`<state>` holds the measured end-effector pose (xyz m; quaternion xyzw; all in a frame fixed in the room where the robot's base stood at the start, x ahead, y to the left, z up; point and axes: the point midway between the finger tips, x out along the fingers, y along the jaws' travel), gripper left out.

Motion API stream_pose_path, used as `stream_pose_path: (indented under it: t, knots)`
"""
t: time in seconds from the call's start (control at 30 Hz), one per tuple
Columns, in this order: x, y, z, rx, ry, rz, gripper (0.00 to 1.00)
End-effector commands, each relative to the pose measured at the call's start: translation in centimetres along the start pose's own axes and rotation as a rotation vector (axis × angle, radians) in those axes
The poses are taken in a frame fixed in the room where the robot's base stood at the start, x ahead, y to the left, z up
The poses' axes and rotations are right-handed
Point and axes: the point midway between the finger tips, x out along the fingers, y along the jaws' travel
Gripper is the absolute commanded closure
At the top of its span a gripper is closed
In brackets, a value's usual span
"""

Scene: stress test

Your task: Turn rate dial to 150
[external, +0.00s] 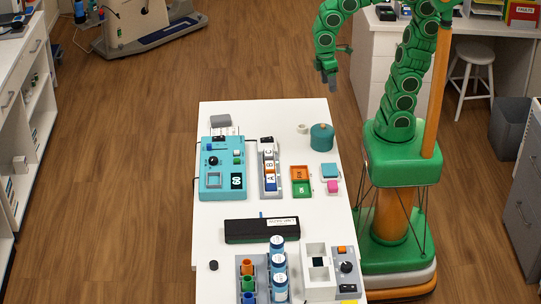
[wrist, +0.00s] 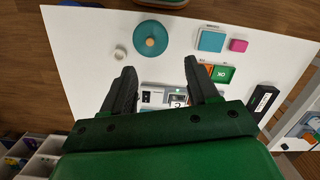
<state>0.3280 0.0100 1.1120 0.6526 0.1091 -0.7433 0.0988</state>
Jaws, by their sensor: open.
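A teal box (external: 222,174) with a display (external: 237,181) that seems to read 60 stands at the left of the white table. A black round dial (external: 213,160) sits on its upper left face. My gripper (external: 328,84) hangs in the air beyond the table's far right corner, well away from both. In the wrist view my gripper (wrist: 160,76) is open and empty, its two dark fingers apart. The teal box's dial is not visible there.
A teal lidded pot (external: 321,138) and a small white cup (external: 303,128) stand at the far right.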

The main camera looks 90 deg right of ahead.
Motion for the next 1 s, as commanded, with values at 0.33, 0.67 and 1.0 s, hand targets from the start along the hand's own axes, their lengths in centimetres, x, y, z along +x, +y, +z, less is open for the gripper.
stream_pose_path:
  t: [0.33,0.67,1.0]
  knots:
    - [-1.0,1.3,-8.5,-0.225,0.02,0.011,0.41]
    - [-0.7,2.0,-16.5,-0.437,0.034,0.023,0.41]
    - [0.5,2.4,-24.8,-0.656,0.052,0.041,0.41]
